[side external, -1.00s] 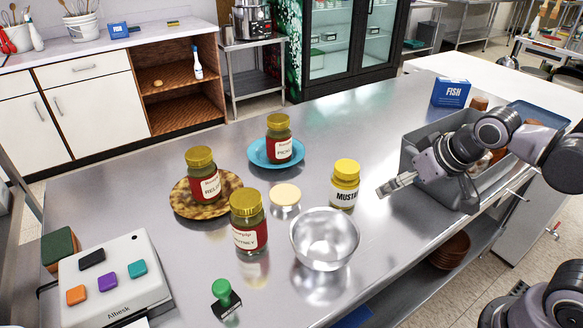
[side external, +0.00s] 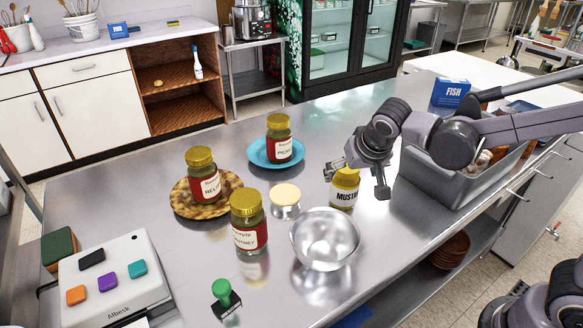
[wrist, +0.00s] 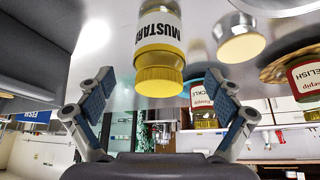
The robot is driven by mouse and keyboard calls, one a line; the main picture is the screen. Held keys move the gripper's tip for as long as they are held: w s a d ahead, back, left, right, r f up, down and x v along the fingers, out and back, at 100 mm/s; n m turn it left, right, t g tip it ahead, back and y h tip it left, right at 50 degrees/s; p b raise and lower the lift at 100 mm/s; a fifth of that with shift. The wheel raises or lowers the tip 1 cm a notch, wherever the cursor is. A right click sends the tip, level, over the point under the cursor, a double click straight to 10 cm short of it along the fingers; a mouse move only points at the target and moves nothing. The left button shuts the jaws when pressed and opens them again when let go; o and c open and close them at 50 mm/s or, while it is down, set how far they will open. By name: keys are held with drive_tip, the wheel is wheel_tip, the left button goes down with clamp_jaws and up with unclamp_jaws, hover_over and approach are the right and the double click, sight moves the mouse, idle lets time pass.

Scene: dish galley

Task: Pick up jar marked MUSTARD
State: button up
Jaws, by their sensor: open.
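The jar marked MUSTARD (side external: 345,192) is yellow with a white label and a yellow lid. It stands upright on the steel table, its lid partly hidden by my gripper in the side view. My gripper (side external: 357,181) is open, with one finger on each side of the jar's upper part. In the wrist view the mustard jar (wrist: 159,50) appears upside down, its lid toward the space between my open fingers (wrist: 155,88).
Other jars stand further left: chutney (side external: 249,225), relish (side external: 203,178), pickle (side external: 279,140). A grey bin (side external: 436,184) is at right.

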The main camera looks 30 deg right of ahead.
drive_tip(key=shift+x, duration=3.1)
drive_tip(key=shift+w+d+r, duration=0.1)
drive_tip(key=shift+d, duration=0.05)
drive_tip(key=c, duration=1.7)
drive_tip(key=shift+o, duration=0.2)
